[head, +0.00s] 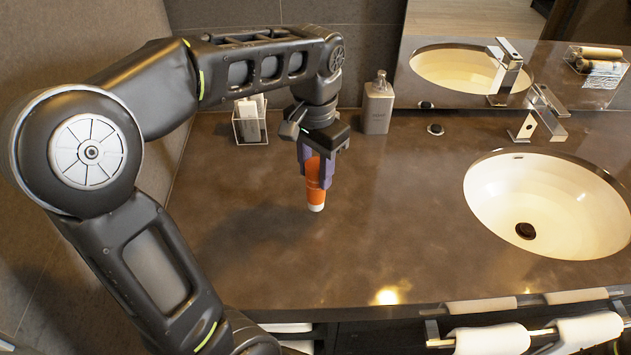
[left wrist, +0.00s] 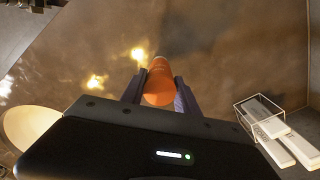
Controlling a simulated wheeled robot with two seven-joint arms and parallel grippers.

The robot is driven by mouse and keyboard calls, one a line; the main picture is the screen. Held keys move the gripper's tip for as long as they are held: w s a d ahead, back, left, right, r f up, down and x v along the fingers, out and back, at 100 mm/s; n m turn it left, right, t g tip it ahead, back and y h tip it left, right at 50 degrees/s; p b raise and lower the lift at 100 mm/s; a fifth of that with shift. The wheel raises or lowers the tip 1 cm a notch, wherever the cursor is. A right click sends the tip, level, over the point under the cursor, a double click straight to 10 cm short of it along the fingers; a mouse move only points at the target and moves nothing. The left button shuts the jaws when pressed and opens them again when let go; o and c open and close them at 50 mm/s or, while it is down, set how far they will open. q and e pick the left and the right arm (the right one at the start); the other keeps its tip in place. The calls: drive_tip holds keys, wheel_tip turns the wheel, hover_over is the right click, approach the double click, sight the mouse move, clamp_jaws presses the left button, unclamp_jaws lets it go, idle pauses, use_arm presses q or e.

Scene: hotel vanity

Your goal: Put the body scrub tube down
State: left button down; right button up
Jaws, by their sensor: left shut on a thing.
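The body scrub tube (head: 315,190) is orange with a white cap at its lower end. My left gripper (head: 315,174) is shut on it and holds it upright, cap down, over the brown counter (head: 260,255). I cannot tell for sure whether the cap touches the counter. In the left wrist view the tube (left wrist: 159,83) sits between the two purple fingers of my left gripper (left wrist: 160,95). My right gripper is not in view.
A clear box with white packets (head: 250,122) and a grey soap dispenser (head: 377,105) stand at the back. The sink (head: 545,205) and faucet (head: 540,115) are to the right. Rolled white towels (head: 490,340) hang below the front edge. The counter around the tube is clear.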

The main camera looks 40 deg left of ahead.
sight(316, 183)
use_arm(q)
wheel_tip(316, 183, down, 3)
drive_tip(key=shift+f, duration=0.35)
drive_tip(key=shift+f, duration=0.2)
drive_tip(key=c, duration=0.9)
unclamp_jaws()
drive_tip(key=shift+r, duration=0.15)
